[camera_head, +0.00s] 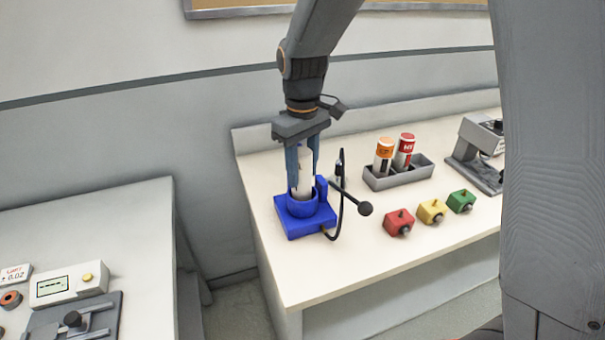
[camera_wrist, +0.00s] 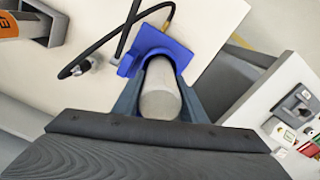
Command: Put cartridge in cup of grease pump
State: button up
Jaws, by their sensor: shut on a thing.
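The cartridge (camera_head: 303,171) is a pale grey-white cylinder held upright between the fingers of my gripper (camera_head: 302,180). The grease pump (camera_head: 290,227) is blue, with a square base, a round cup (camera_head: 302,207), a dark hose and a lever with a black ball (camera_head: 365,208). The cartridge's lower end is at the cup's mouth; I cannot tell how deep it sits. In the wrist view the cartridge (camera_wrist: 160,92) lies between both fingers, with the blue pump (camera_wrist: 155,42) beyond it. The cartridge's lower end is hidden there.
A grey rack (camera_head: 400,175) to the right holds an orange-topped cartridge (camera_head: 383,157) and a red-topped one (camera_head: 404,152). Red (camera_head: 398,222), yellow (camera_head: 431,211) and green (camera_head: 461,201) blocks stand in front. The bench's front left is clear. Another bench (camera_head: 130,225) stands at left.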

jog(key=shift+f, duration=0.9)
jog(key=shift+f, duration=0.15)
jog(key=o, duration=1.4)
notch_tip(320, 180, up, 12)
jog(key=b, duration=0.2)
jog(key=shift+b, duration=0.3)
